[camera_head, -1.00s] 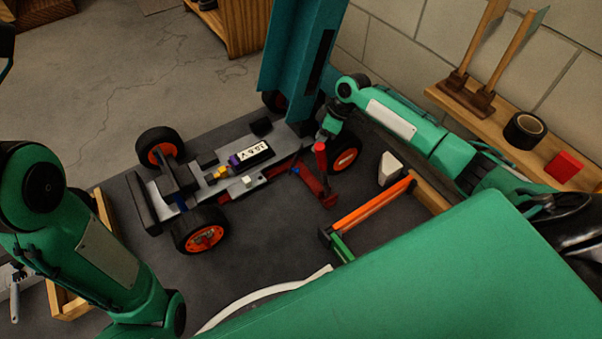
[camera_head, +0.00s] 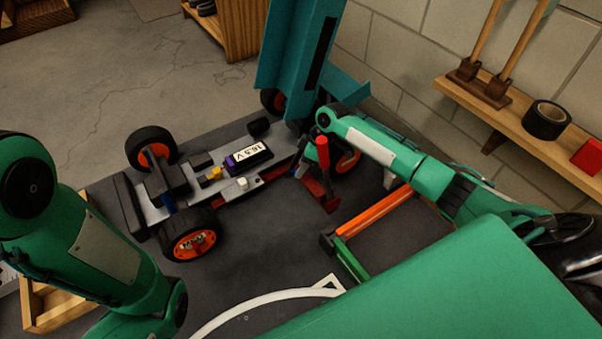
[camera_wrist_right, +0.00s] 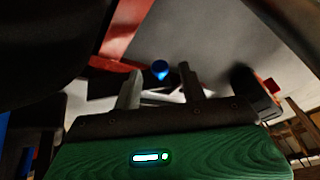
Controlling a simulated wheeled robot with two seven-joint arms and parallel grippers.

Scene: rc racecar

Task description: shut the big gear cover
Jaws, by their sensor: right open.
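The RC car (camera_head: 130,207) stands on the dark bench with its teal body shell (camera_head: 297,55) tilted up at the far end. The open chassis shows a battery labelled 16.8 V (camera_head: 249,156). I cannot tell for sure which part is the big gear cover. My left gripper is out of view.
A red part (camera_head: 322,190) lies right of the chassis, near an orange bar (camera_head: 375,213) and a green bar (camera_head: 348,260). A wall shelf (camera_head: 520,130) holds black tape (camera_head: 546,120) and a red block (camera_head: 588,157). The bench in front of the car is clear.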

